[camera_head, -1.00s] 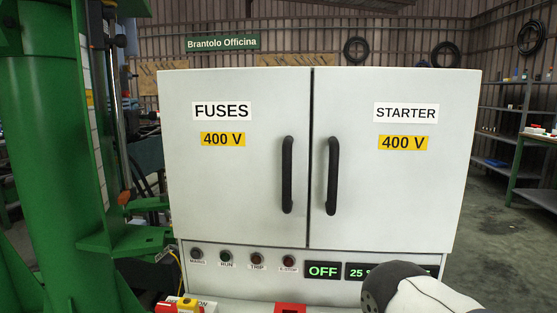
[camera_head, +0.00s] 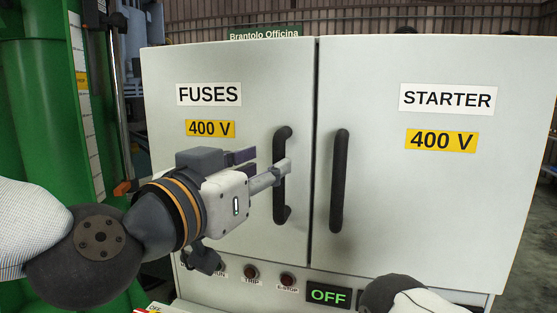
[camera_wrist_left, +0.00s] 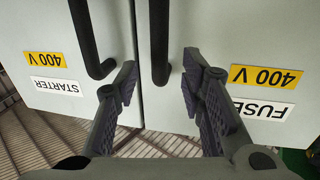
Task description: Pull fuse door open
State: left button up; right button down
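The fuse door (camera_head: 225,70) is the left white cabinet door, labelled FUSES, and it is shut. Its black vertical handle (camera_head: 281,205) runs along the door's inner edge. My left gripper (camera_head: 265,168) comes in from the left, its fingers reaching the handle at mid height. In the left wrist view, which is upside down, the gripper (camera_wrist_left: 160,82) is open, and the fuse handle (camera_wrist_left: 159,45) stands in line with the gap between its fingers. Whether a finger touches the handle cannot be told. My right gripper is not in view; only part of my right arm shows at the bottom.
The starter door (camera_head: 440,180) is shut beside the fuse door, with its own handle (camera_head: 339,180) close to the fuse handle. Buttons and an OFF display (camera_head: 328,295) sit below the doors. A green column (camera_head: 35,110) stands at the left.

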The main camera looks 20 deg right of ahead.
aim_at(276, 160)
pick_arm(q)
jog(key=x, duration=0.5)
jog(key=shift+w+d, duration=0.2)
jog(key=shift+d, duration=0.05)
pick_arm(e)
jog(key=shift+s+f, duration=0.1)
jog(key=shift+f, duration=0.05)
pick_arm(q)
grip_shut()
